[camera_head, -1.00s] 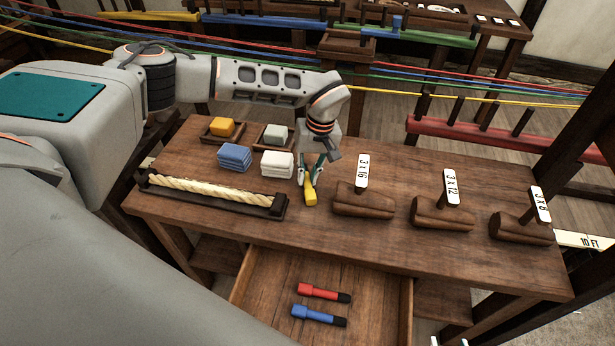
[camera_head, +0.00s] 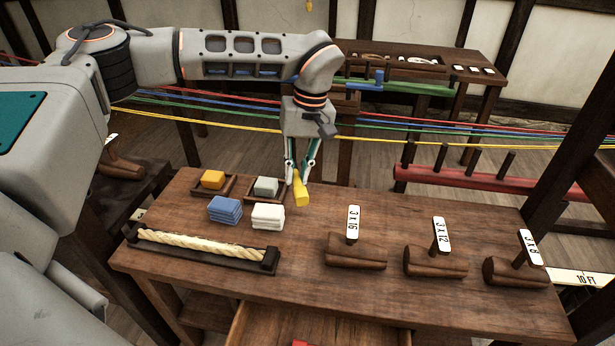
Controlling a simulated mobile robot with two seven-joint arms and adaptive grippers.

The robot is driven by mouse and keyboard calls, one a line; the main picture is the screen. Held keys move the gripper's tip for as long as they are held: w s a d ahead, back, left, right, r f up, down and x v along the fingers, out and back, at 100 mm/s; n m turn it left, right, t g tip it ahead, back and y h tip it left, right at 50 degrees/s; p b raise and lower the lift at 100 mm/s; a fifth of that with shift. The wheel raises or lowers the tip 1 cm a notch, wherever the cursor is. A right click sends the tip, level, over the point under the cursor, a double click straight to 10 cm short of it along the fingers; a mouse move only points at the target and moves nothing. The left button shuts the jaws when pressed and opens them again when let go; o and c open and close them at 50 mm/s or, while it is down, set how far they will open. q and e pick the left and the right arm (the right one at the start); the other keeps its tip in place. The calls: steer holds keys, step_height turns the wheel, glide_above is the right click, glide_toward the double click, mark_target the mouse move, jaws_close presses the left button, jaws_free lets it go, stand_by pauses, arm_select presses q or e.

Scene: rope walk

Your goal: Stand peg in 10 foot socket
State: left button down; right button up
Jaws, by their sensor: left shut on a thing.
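The yellow peg (camera_head: 300,191) is held at its upper end between the fingertips of my left gripper (camera_head: 298,172). It hangs slightly tilted, its wider end down, over the back part of the wooden bench (camera_head: 400,304), seemingly clear of the top. My left gripper is shut on it. A white strip marked "10 FT" (camera_head: 578,278) shows at the right edge, beyond the bench; no socket can be made out there. My right gripper is not in view.
Wooden blocks labelled 3 x 16 (camera_head: 356,251), 3 x 12 (camera_head: 434,261) and 3 x 8 (camera_head: 516,271) stand on the bench's right half. A rope tray (camera_head: 270,262) and coloured stacks lie left. Stretched coloured ropes and a red rail (camera_head: 470,181) run behind.

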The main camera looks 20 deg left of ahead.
arm_select(q)
steer(key=shift+r, duration=0.3)
steer(key=s+d+f+m+t, duration=0.1)
steer(key=s+d+f+m, duration=0.2)
steer(key=s+m, duration=0.4)
steer(key=shift+s+f, duration=0.9)
steer(key=shift+s, duration=0.3)
